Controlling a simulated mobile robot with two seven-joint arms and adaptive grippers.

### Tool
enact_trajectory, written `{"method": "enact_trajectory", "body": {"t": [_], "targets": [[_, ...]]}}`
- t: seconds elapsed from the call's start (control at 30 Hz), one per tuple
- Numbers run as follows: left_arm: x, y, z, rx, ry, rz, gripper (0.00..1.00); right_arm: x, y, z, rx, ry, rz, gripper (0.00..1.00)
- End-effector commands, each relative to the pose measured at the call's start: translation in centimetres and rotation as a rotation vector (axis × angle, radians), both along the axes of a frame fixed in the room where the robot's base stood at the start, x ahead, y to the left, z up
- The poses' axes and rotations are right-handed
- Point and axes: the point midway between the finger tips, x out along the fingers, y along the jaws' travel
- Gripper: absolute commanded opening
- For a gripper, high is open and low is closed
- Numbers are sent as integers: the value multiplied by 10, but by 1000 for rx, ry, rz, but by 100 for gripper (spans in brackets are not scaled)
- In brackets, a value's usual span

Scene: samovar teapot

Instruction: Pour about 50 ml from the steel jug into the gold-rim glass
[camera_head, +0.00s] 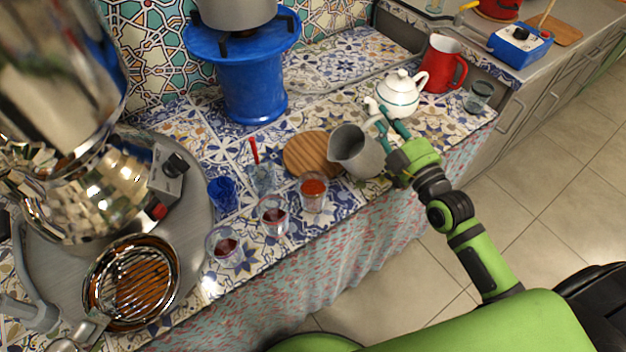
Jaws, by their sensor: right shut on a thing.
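The steel jug (363,155) is grey, with its spout toward the left. It appears tilted left, near the counter's front edge. My right gripper (384,131) is shut on the jug at its right side, probably on its handle, which is mostly hidden. No stream shows at the spout, and the jug's contents cannot be made out. Left of the jug stand three small glasses with reddish contents: a near-right one (313,193), a middle one (273,216) and a left one (225,249). I cannot tell which has the gold rim. My left gripper is not in view.
A round wooden board (306,153) lies left of the jug. A white teapot (399,94) and red jug (440,65) stand behind my gripper. A blue glass (222,194) and a clear glass with red spoon (263,178) stand behind the glasses. A shiny samovar (95,190) fills the left.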

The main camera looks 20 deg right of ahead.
Motion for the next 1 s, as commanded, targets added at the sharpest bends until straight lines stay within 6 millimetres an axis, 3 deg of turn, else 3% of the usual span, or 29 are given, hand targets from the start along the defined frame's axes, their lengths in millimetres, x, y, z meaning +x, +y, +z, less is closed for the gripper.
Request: {"method": "enact_trajectory", "body": {"t": [0.63,1.0], "targets": [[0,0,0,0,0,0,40,2,-5,-2,37,9,0,0],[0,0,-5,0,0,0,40,13,-35,-32,330,111,1,0]]}}
